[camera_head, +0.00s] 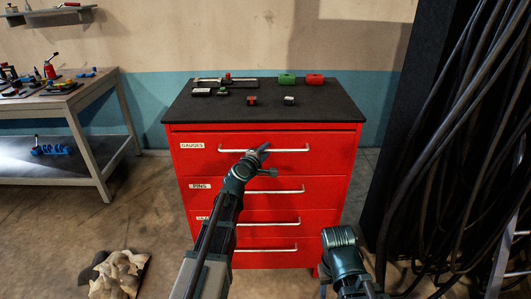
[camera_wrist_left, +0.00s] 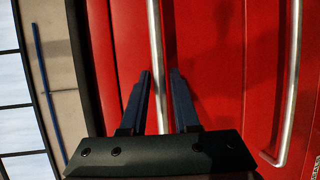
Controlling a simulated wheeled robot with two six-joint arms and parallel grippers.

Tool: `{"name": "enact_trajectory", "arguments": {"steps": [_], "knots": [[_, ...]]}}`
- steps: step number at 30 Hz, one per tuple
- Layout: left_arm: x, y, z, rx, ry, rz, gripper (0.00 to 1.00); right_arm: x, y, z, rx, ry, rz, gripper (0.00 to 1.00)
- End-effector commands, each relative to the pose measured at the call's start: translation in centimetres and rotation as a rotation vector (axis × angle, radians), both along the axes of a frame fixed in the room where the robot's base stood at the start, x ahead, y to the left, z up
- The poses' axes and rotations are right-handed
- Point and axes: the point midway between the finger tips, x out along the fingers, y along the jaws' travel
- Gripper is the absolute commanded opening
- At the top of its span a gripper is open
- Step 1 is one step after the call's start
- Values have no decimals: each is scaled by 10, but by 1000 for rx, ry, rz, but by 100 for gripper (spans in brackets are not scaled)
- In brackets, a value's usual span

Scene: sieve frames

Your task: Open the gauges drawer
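The gauges drawer (camera_head: 230,141) is the top drawer of a red cabinet, with a white GAUGES label and a long silver handle (camera_head: 285,150). It looks closed, level with the front. My left gripper (camera_head: 264,149) is at the middle of this handle. In the left wrist view, the handle (camera_wrist_left: 155,40) runs between the two fingers of my left gripper (camera_wrist_left: 161,76), which are apart with a gap showing beside the bar. My right arm (camera_head: 341,238) shows at the lower right, away from the drawer; its fingers cannot be made out.
Lower drawers, one labelled PINS (camera_head: 330,187), look closed. Small parts and green and red blocks (camera_head: 314,79) lie on the black cabinet top (camera_head: 210,112). A workbench (camera_head: 60,100) stands left, black cables (camera_head: 460,130) hang right, and a crumpled cloth (camera_head: 118,275) lies on the floor.

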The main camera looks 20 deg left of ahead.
Motion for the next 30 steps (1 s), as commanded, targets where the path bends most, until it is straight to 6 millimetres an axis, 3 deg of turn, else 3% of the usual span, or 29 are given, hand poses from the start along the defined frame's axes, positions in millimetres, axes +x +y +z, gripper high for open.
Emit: {"name": "enact_trajectory", "arguments": {"steps": [10,15,30], "knots": [[2,-1,0,0,0,0,28,0,0,0,0,0,0,50],[2,0,0,0,0,0,0,0,0,0,0,0,0,50],[2,0,-1,1,1,-1,0,0,0,0,0,0,0,50]]}}
